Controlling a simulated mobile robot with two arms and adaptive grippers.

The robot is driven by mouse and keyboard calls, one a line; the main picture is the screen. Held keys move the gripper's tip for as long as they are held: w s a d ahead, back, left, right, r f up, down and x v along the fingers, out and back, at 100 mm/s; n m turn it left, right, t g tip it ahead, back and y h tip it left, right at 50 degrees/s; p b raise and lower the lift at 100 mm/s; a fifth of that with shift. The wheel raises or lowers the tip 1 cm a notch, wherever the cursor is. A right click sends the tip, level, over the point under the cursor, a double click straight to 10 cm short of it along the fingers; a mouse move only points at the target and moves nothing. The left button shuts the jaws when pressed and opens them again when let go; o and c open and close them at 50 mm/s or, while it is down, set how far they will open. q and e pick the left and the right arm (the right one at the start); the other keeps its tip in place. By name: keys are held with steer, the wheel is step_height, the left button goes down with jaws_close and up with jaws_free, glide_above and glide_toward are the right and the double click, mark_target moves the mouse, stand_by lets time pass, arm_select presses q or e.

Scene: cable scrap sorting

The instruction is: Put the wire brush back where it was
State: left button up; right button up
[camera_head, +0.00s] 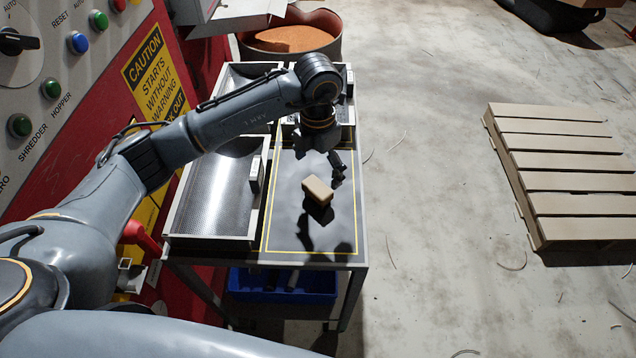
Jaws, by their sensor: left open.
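A small tan block, which looks like the wire brush (317,189), is over the dark bench top (283,230) inside a yellow outlined area. A dark patch shows just under it; I cannot tell bristles from shadow. My left gripper (338,168) is open, pointing down just behind and to the right of the block. The block does not appear to be between its fingers, and whether they touch it is unclear. My right gripper is not in view.
A metal mesh tray (212,190) stands on the left of the bench, with more trays behind. A red control panel (95,95) borders the left. A blue bin (283,287) sits below, a round drum (296,38) behind. A pallet (570,170) lies right; floor between is mostly clear.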

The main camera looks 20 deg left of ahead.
mark_target(318, 186)
arm_select(q)
steer(key=shift+r, duration=1.95)
